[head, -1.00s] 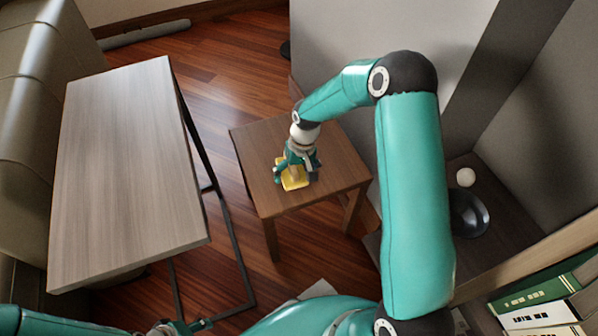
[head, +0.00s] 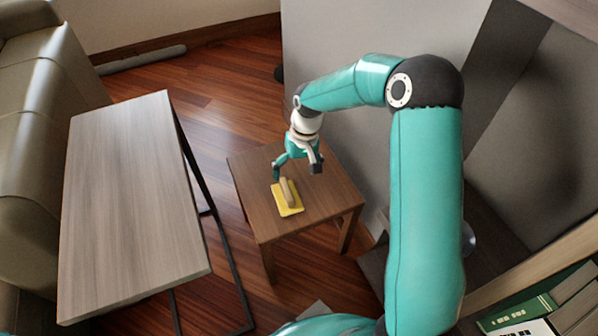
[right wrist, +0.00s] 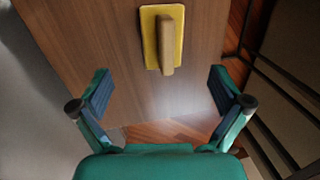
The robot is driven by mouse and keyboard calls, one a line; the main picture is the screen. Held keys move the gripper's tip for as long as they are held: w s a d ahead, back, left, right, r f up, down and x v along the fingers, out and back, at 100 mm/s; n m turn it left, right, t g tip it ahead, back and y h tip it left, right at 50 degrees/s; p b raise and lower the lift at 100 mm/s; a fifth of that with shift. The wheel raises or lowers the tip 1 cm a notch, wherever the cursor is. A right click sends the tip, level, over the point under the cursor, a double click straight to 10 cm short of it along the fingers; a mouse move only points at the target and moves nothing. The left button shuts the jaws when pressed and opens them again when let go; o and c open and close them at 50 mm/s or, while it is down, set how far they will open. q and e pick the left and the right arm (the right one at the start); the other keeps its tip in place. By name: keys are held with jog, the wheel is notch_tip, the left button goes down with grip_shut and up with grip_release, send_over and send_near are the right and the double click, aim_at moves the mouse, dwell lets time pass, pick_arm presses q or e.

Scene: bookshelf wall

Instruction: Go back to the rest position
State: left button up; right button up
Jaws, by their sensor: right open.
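My right gripper (head: 297,170) is open and empty above the small wooden side table (head: 246,172). A yellow trowel-like block with a wooden handle (head: 287,197) lies on that table, in front of the gripper and apart from it. In the right wrist view the yellow block (right wrist: 149,50) lies beyond the two spread fingers (right wrist: 160,95), with nothing between them. My left gripper is not in the head view.
A long grey-brown table (head: 135,200) stands at the left beside a leather sofa (head: 30,150). A grey wall (head: 360,40) rises behind the side table. A shelf with green and white binders (head: 525,312) is at the lower right. Wooden floor lies between the tables.

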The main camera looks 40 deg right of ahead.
jog(key=shift+w, duration=0.1)
jog(key=s+a+f+g, duration=0.1)
jog(key=s+a+f, duration=0.2)
jog(key=s+a+f+n+g+y, duration=0.1)
jog(key=s+a+f, duration=0.1)
jog(key=a+f, duration=0.1)
jog(key=s+a+f+g, duration=0.1)
jog(key=s+a+f, duration=0.2)
jog(key=a+f, duration=0.1)
jog(key=shift+s+a, duration=0.2)
jog(key=shift+s, duration=0.1)
jog(key=s+a+f+y, duration=0.2)
jog(key=s+a+f, duration=0.5)
jog(key=s+a, duration=0.4)
notch_tip(320, 180, up, 28)
jog(key=w+d+t+p, duration=0.1)
jog(key=t+p, duration=0.2)
jog(key=p, duration=2.4)
jog(key=shift+d+f+h+p, duration=0.25)
jog(key=shift+d+h+p, duration=0.05)
jog(key=shift+h+p, duration=0.1)
